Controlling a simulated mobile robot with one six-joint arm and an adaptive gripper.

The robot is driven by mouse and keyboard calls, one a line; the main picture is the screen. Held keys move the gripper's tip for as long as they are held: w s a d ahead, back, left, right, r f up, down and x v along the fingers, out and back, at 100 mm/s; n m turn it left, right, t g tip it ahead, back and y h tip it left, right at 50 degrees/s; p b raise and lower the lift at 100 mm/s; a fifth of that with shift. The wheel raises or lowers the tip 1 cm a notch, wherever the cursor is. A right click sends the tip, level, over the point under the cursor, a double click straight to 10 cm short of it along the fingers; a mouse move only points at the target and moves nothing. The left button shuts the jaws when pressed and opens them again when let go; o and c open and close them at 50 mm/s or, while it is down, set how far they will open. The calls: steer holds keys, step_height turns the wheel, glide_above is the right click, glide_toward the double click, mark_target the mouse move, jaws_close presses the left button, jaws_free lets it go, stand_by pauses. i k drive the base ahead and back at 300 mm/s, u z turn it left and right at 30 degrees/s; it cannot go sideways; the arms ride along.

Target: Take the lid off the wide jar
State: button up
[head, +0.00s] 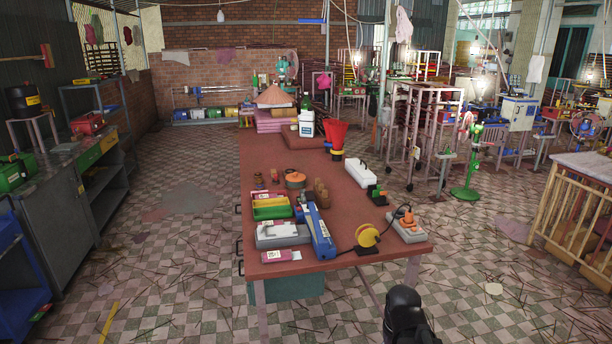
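A low, wide, round orange-brown jar (295,181) stands on the red-brown table (345,218), near the middle. A lid with a small dark knob seems to sit on its top, but it is too small to be sure. A black part of my arm shows at the bottom edge, right of centre, in front of the table. No gripper fingers can be made out, and nothing of mine touches the jar.
Small jars (259,181) stand left of the wide jar and brown containers (321,192) right of it. Colored trays (271,211) and a blue tool (318,231) lie in front. A yellow reel (367,237) and a power strip (405,228) are near the front edge.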

mark_target(296, 177)
steer(key=z, duration=0.1)
steer(key=i, duration=1.3)
steer(key=u, duration=0.65)
